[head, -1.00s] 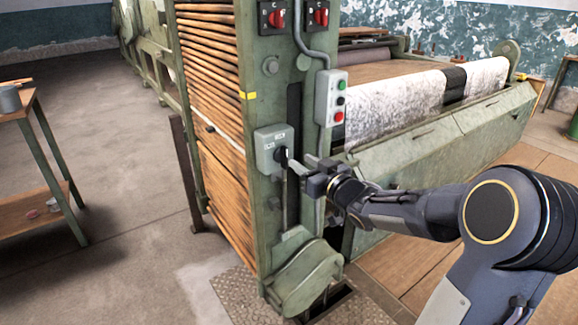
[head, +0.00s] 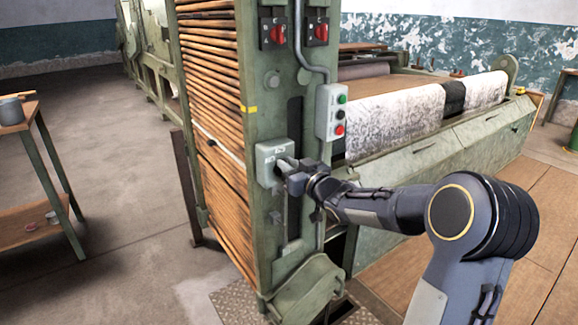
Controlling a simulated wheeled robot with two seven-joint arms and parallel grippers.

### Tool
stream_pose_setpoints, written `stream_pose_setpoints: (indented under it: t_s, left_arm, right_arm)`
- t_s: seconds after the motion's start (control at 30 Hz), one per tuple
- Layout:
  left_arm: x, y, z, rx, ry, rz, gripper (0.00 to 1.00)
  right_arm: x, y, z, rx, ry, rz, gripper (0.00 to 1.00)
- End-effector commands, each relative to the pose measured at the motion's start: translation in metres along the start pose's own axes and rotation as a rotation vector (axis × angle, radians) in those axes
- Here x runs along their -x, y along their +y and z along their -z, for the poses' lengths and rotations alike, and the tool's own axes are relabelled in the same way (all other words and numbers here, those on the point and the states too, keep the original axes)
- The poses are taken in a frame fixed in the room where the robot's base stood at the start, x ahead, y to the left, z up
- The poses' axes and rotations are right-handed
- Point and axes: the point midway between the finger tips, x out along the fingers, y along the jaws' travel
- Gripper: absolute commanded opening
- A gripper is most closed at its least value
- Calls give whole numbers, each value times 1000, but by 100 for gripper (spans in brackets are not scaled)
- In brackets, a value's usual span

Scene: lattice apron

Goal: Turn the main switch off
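The main switch is a grey box (head: 266,155) on the green machine post, with small markings on its upper face. Its dark knob, seen a second ago, is now hidden behind my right gripper (head: 284,170). The gripper's fingers are at the front of the box, over the knob's place. I cannot tell whether the fingers are closed on the knob or how the knob is turned. My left gripper is not in view.
A push-button box (head: 331,112) with green, black and red buttons sits just above and right of my gripper. Two red rotary switches (head: 279,35) (head: 317,33) are higher on the post. A conduit (head: 306,62) runs down it. A wooden table (head: 22,122) stands at left.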

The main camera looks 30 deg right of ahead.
Motion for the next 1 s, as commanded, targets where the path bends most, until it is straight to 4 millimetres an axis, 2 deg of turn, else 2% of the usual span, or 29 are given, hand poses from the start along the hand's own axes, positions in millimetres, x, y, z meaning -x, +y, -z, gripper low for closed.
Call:
stream_pose_setpoints:
  t_s: [0.07, 0.37, 0.57, 1.0]
  left_arm:
    - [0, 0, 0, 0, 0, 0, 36]
    - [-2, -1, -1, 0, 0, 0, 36]
    - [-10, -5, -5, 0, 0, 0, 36]
    - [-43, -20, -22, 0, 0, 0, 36]
  right_arm:
    - [0, 0, -1, 0, -1, 0, 0]
    - [0, 0, -2, 15, -2, 0, 0]
    - [0, -3, -4, 88, -3, 0, 0]
    - [0, -12, -9, 461, -3, 1, 0]
